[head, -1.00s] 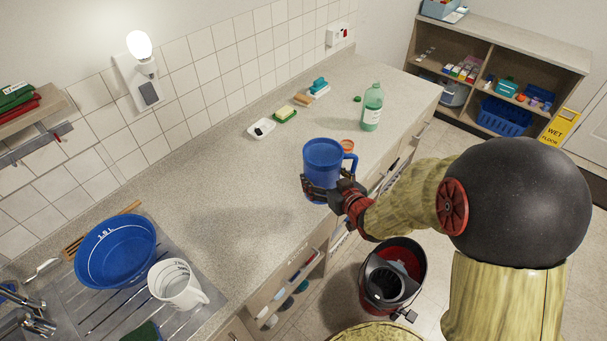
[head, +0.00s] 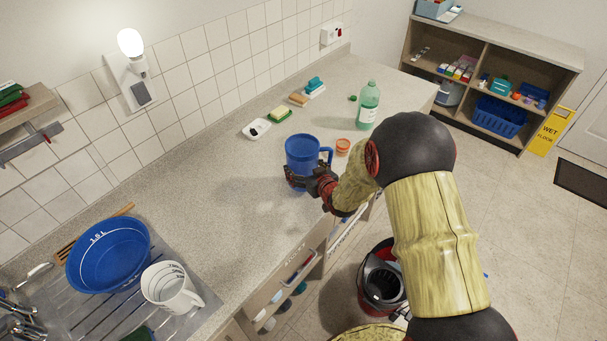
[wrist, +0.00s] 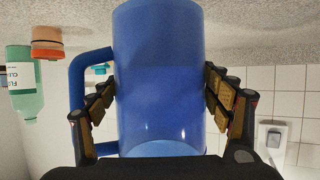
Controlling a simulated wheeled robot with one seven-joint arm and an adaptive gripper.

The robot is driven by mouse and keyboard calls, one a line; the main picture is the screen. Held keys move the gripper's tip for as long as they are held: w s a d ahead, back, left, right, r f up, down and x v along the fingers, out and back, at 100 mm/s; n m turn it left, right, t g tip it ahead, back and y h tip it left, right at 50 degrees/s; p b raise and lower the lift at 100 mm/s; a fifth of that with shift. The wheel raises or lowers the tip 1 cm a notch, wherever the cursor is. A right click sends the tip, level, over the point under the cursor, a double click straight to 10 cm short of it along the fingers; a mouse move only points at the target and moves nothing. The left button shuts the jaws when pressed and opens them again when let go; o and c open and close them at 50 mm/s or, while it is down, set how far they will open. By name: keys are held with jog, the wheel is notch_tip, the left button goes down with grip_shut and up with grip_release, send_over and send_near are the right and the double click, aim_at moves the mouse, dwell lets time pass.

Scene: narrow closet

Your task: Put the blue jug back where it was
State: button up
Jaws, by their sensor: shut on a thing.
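The blue jug (head: 302,153) is upright at the counter's front part, with its handle towards the right in the head view. My gripper (head: 300,181) is shut around the jug's lower body. In the wrist view the jug (wrist: 160,80) fills the middle, upside down in the picture, with my fingers on both its sides and its handle (wrist: 80,90) at the left. Whether its base touches the counter (head: 235,190) cannot be told.
A green bottle (head: 368,106) and an orange-lidded pot (head: 343,147) stand right of the jug. A white dish (head: 257,129), a sponge (head: 280,113) and a brush (head: 315,86) lie behind. A blue basin (head: 108,255) and a white jug (head: 170,288) stand on the drainer. Counter between is clear.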

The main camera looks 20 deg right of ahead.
jog(key=shift+w+f, duration=0.15)
jog(key=shift+f, duration=1.35)
jog(key=shift+f+b, duration=0.15)
jog(key=shift+b, duration=0.15)
jog(key=o, duration=2)
jog(key=shift+f, duration=0.1)
jog(key=shift+o, duration=0.4)
